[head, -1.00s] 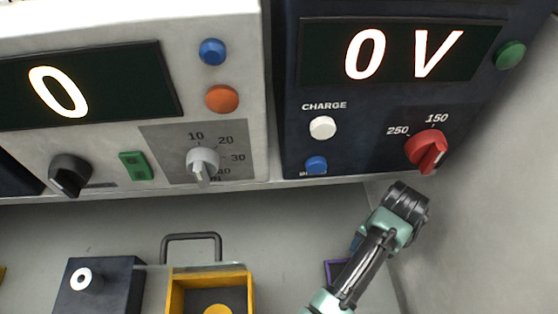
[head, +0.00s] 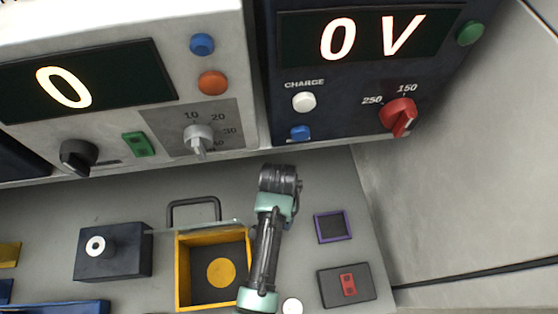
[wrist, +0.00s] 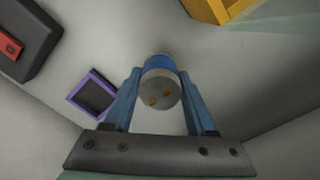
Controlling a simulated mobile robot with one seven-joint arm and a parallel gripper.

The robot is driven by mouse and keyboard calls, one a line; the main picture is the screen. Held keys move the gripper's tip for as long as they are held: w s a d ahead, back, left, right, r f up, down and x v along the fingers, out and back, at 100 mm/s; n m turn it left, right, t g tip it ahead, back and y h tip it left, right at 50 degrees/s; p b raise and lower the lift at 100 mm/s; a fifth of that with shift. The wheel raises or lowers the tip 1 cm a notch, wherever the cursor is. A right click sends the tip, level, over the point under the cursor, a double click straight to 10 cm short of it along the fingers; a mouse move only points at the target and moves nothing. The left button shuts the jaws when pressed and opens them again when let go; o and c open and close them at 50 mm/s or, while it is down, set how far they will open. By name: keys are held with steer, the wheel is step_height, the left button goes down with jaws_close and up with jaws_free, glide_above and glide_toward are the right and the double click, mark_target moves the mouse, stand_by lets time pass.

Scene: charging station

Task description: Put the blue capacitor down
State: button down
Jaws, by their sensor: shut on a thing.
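My gripper (wrist: 160,76) shows in the wrist view, its two blue fingers shut on the sides of the blue capacitor (wrist: 158,63). The capacitor's grey end with two small brass-coloured terminals faces the wrist camera. Its far end is hidden, and I cannot tell how far it is from the grey surface. A purple-edged dark square (wrist: 94,94) lies on the surface left of the fingers; it also shows in the head view (head: 333,227), right of my arm. In the head view my arm hides the gripper and the capacitor.
A yellow box (head: 180,275) with a handle behind it is left of my arm. A dark block with a red part (head: 347,285) lies near the purple-edged square. A wall rises at the right. Two instrument panels, the right one reading 0 V (head: 370,37), stand at the back.

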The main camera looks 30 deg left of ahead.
steer(key=shift+f, duration=1.25)
steer(key=shift+f, duration=0.2)
steer(key=shift+c, duration=1.1)
jaws_free()
steer(key=shift+r, duration=0.1)
step_height(320, 180, up, 12)
steer(key=shift+r, duration=0.1)
steer(key=shift+d, duration=0.15)
